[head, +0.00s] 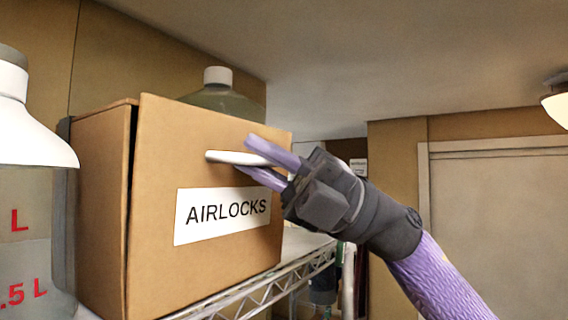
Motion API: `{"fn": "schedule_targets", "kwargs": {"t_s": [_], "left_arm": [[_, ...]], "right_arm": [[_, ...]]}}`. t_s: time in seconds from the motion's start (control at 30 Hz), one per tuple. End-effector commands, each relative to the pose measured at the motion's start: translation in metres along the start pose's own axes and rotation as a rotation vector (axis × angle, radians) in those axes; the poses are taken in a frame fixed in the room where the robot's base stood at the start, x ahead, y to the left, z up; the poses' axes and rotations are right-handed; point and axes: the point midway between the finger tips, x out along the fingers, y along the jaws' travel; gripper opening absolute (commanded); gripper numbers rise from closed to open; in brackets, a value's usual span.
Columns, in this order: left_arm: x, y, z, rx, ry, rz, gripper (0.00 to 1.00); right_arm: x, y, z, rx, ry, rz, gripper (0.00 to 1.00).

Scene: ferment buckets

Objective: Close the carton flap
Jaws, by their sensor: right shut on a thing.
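The carton (98,200) is a brown cardboard box on a wire shelf. Its front flap (160,135) bears a white AIRLOCKS label (222,215) and a white bar handle (222,157). The flap stands a little off the box along its left edge, where a dark gap shows; its right edge is partly behind my arm. My right gripper (246,157) reaches in from the right, its two purple fingers above and below the handle, shut on it. My left gripper is not in view.
A large bottle (35,240) with a white shoulder and red markings stands close by the carton's left. Another capped bottle (222,95) stands behind the carton. The wire shelf edge (265,288) runs below. A pale door (500,230) is at right, with open space before it.

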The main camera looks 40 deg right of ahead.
Motion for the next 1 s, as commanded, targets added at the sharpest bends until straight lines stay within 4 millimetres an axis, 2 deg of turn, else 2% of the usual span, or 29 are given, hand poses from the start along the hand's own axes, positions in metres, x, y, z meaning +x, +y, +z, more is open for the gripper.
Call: {"fn": "schedule_targets", "kwargs": {"t_s": [0.3, 0.8, 0.83, 0.97, 1.0], "left_arm": [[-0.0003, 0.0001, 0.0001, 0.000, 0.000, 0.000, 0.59], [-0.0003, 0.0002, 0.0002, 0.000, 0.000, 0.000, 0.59], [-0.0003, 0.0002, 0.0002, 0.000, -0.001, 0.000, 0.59], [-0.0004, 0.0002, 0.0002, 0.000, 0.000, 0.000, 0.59], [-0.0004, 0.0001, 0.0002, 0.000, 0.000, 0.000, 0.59]], "right_arm": [[0.0083, -0.0049, 0.0080, 0.069, 0.001, -0.067, 0.00], [0.0096, -0.0065, 0.0093, 0.081, 0.001, -0.078, 0.00], [0.0096, -0.0065, 0.0093, 0.080, 0.001, -0.078, 0.18], [0.0096, -0.0065, 0.0093, 0.080, 0.001, -0.078, 0.46], [0.0096, -0.0065, 0.0093, 0.080, 0.001, -0.078, 0.49]]}}
